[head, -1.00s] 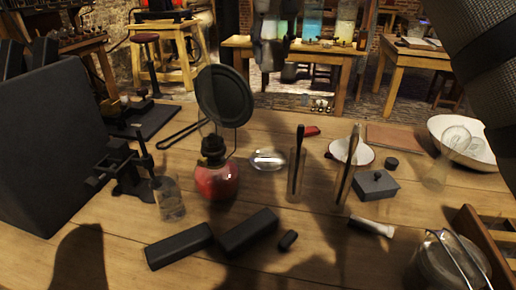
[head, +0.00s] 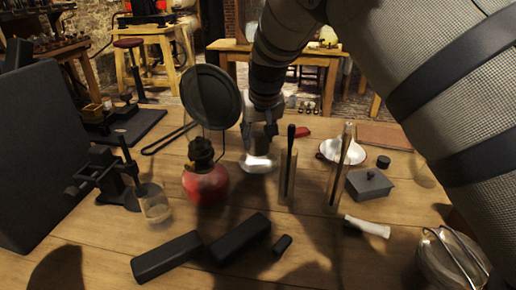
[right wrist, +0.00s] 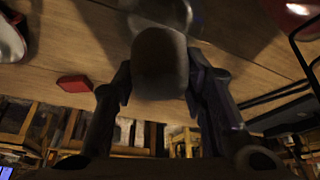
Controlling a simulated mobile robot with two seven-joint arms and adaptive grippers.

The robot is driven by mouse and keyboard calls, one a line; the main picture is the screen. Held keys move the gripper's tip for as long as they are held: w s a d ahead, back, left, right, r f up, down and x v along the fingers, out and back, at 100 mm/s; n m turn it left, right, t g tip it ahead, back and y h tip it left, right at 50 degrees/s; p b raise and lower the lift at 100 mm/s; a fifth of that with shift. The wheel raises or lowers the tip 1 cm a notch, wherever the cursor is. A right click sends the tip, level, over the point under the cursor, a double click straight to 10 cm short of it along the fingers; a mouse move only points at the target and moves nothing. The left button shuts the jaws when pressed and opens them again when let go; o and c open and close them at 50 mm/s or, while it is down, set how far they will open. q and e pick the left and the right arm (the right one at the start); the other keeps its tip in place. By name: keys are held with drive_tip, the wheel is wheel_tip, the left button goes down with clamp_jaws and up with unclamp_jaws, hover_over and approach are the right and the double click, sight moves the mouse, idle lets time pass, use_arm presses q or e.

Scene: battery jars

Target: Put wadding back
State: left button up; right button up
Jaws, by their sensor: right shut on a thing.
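My left gripper is out of view.
Upright glass tubes with rods (head: 288,175) stand in front. A grey lidded box (head: 369,185), white roll (head: 367,227) and black blocks (head: 168,256) lie around.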

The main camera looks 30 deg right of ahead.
sight(259, 148)
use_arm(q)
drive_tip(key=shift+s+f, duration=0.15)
use_arm(e)
drive_tip(key=shift+f, duration=1.75)
drive_tip(key=shift+f, duration=0.15)
drive_tip(key=o, duration=1.1)
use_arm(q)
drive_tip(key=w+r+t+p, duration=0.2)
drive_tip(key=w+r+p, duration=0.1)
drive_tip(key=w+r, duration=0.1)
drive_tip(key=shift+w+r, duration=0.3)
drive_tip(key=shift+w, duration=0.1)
use_arm(e)
drive_tip(key=v, duration=1.2)
